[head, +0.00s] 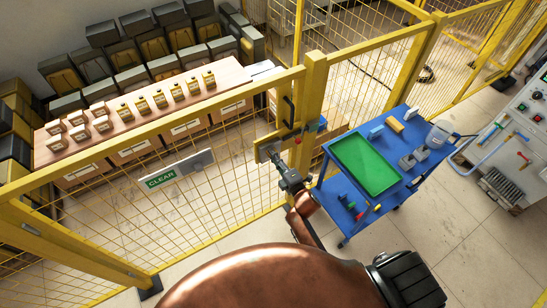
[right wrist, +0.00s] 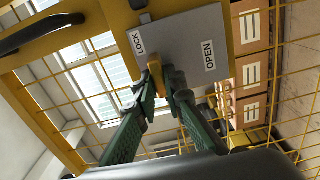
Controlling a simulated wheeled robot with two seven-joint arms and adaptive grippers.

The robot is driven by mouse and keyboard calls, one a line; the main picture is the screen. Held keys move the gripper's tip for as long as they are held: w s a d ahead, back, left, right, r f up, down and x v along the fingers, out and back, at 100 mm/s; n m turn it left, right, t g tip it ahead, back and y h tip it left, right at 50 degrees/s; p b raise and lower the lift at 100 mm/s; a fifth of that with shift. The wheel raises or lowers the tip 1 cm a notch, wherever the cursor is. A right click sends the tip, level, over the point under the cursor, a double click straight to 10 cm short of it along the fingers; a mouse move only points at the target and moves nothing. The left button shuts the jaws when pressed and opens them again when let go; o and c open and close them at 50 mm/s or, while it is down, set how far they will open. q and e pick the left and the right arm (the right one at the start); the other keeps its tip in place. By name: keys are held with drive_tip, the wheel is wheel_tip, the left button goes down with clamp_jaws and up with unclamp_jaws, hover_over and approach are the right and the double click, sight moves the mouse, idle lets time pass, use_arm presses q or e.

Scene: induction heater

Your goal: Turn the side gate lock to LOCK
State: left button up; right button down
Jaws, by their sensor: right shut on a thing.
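The side gate lock is a grey plate (right wrist: 185,30) with a LOCK label (right wrist: 138,44) at left and an OPEN label (right wrist: 208,50) at right. A yellow-orange lock knob (right wrist: 156,72) stands out from the plate between my fingertips. My right gripper (right wrist: 162,82) is shut on this knob. In the head view my right gripper (head: 274,155) is at the yellow lock plate (head: 262,150) on the gate post. The knob's exact angle is hard to tell, as the fingers partly cover it. My left gripper is not in view.
The yellow mesh fence and gate (head: 220,160) stand before me, with a black handle (head: 288,110) above the lock. A blue cart (head: 400,185) with a green tray (head: 367,165) stands to the right. A CLEAR sign (head: 160,179) hangs on the mesh.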

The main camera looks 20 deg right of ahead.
drive_tip(key=shift+n, duration=0.3)
drive_tip(key=c, duration=2)
unclamp_jaws()
drive_tip(key=s, duration=0.4)
drive_tip(key=s+d, duration=0.1)
drive_tip(key=s, duration=0.3)
drive_tip(key=s+d, duration=0.1)
drive_tip(key=s, duration=0.3)
drive_tip(key=shift+w+f, duration=0.1)
